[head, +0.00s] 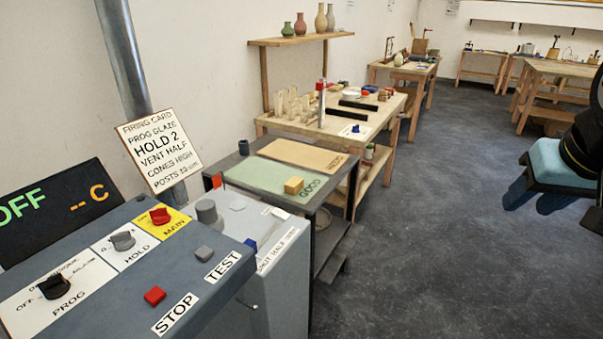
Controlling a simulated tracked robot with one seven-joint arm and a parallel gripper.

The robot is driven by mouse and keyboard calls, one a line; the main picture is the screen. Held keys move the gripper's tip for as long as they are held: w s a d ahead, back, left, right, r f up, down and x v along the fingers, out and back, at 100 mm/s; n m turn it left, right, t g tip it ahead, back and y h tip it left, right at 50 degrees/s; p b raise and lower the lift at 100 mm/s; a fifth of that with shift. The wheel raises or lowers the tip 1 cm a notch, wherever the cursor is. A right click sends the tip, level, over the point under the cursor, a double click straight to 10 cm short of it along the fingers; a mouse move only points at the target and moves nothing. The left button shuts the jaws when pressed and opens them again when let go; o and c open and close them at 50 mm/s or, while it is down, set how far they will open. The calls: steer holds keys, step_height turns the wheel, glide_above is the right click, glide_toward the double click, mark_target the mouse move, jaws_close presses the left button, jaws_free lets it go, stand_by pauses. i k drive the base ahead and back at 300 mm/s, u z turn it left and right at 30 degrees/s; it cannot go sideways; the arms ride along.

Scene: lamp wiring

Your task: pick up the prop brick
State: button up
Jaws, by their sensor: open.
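A small tan-yellow block (293,185), the only brick-like piece I can make out nearby and likely the prop brick, rests on the green mat marked GOOD (262,177). The mat lies on a dark low table beside the grey kiln body. My gripper (528,200) is at the right edge, over the open floor and well apart from the block. Its dark blue fingers are spread apart with nothing visible between them. Part of my arm is cut off by the picture's right edge.
A control panel (120,265) with knobs fills the lower left. A brown mat (305,155) marked NEED lies behind the green one. A dark cup (244,147) stands at the table's back corner. A wooden workbench (385,122) stands beyond. The dark floor (440,250) is clear.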

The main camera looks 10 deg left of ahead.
mark_target(293, 187)
steer(key=u, duration=0.2)
steer(key=i, duration=1.15)
steer(key=u, duration=0.25)
